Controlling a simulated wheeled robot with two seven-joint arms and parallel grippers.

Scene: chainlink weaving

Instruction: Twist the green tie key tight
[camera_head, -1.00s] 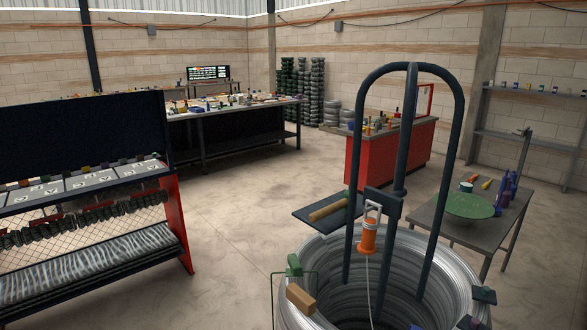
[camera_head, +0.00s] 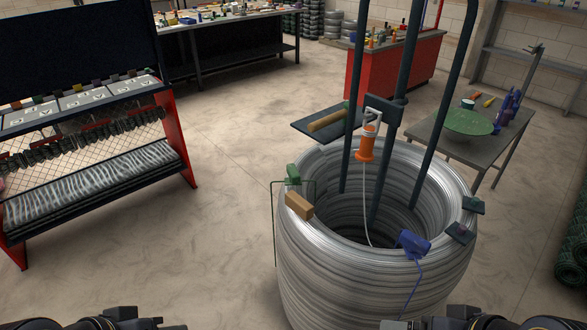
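A green key-like block (camera_head: 293,174) sits at the left rim of the big wire coil (camera_head: 350,268). A thin green wire hangs from it down the coil's left side. My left gripper (camera_head: 118,318) shows only in part at the bottom left edge, well away from the green block. My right gripper (camera_head: 425,322) shows only in part at the bottom edge, below and right of the block, in front of the coil. The fingers of both are cut off or unclear, so I cannot tell whether they are open.
A tan block (camera_head: 299,206) lies on the coil rim near the green key. A blue clamp (camera_head: 413,244) and dark blocks sit on the right rim. An orange-handled tool (camera_head: 366,146) hangs inside the dark frame. A rack (camera_head: 95,175) stands left. Floor between is clear.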

